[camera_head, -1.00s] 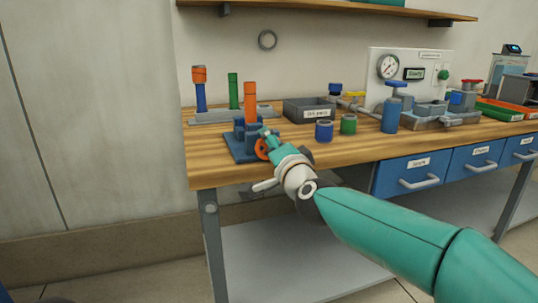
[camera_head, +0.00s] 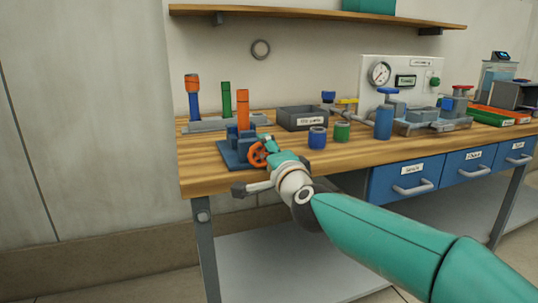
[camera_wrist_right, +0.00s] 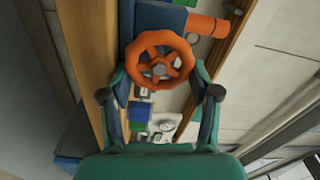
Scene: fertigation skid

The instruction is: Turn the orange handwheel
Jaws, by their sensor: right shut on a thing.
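The orange handwheel (camera_head: 257,153) is on the front of a blue block-like fixture (camera_head: 235,151) at the left front of the bench. In the right wrist view the handwheel (camera_wrist_right: 160,67) faces me, a spoked ring with a central hub. My right gripper (camera_head: 268,149) is at the wheel's right side in the head view. In the wrist view the gripper (camera_wrist_right: 160,76) has a finger on each side of the rim and is shut on the wheel. The finger contacts are partly hidden. My left gripper is in neither view.
An orange upright cylinder (camera_head: 243,110) stands at the blue fixture. A grey bin (camera_head: 302,117), a blue jar (camera_head: 317,138) and a green jar (camera_head: 342,131) are to its right. A gauge panel (camera_head: 402,76) stands farther back. The floor left of the bench is clear.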

